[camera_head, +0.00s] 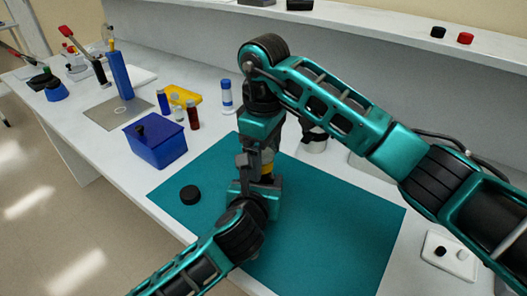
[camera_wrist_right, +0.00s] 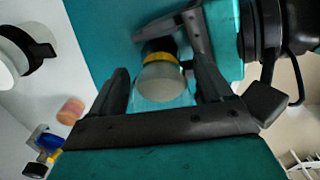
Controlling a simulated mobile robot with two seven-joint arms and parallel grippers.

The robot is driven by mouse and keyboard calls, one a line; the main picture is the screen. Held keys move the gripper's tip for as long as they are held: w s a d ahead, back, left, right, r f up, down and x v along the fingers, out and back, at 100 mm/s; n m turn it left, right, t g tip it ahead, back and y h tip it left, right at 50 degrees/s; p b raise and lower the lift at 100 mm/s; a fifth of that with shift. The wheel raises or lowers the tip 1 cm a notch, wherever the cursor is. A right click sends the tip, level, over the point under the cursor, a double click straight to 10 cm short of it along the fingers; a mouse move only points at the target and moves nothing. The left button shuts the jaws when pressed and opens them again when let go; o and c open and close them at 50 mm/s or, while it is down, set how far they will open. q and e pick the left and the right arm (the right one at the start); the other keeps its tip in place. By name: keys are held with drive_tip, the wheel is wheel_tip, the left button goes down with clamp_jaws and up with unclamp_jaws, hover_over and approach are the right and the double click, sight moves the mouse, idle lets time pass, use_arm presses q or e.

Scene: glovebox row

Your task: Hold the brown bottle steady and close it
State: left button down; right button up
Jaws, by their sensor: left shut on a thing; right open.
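The dark bottle with a yellow band (camera_head: 267,177) stands over the teal mat, largely hidden by my grippers. In the right wrist view, the bottle (camera_wrist_right: 158,47) shows its dark body, yellow band and a pale, cap-like top piece (camera_wrist_right: 161,82); whether that piece is seated or loose I cannot tell. My left gripper (camera_head: 268,187) is shut on the bottle from the near side; its finger also shows in the right wrist view. My right gripper (camera_wrist_right: 160,78) points down from above, open, with one finger on each side of the pale piece.
A black round cap (camera_head: 190,194) lies on the teal mat (camera_head: 345,225). A blue box (camera_head: 156,142), a yellow rack (camera_head: 183,95) and small vials stand at the left. A white tray (camera_head: 448,268) with small stoppers is at the right. The mat's right part is clear.

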drive_tip(key=shift+c, duration=0.7)
drive_tip(key=n, duration=0.3)
drive_tip(key=shift+r+n, duration=0.4)
drive_tip(key=n, duration=0.3)
drive_tip(key=r+n, duration=0.1)
drive_tip(key=n, duration=0.2)
drive_tip(key=shift+w+a+r, duration=0.1)
drive_tip(key=shift+a, duration=0.05)
drive_tip(key=n, duration=0.3)
drive_tip(key=shift+r+n, duration=0.4)
drive_tip(key=n, duration=0.3)
drive_tip(key=r+n, duration=0.1)
drive_tip(key=n, duration=0.1)
drive_tip(key=shift+n, duration=0.4)
drive_tip(key=n, duration=0.2)
drive_tip(key=r+n, duration=0.1)
drive_tip(key=shift+n, duration=0.4)
drive_tip(key=n, duration=0.3)
drive_tip(key=r+n, duration=0.1)
drive_tip(key=n, duration=0.1)
drive_tip(key=shift+n, duration=0.4)
drive_tip(key=n, duration=0.2)
drive_tip(key=r+n, duration=0.1)
drive_tip(key=n, duration=0.6)
drive_tip(key=shift+r+n, duration=0.3)
drive_tip(key=shift+r, duration=0.1)
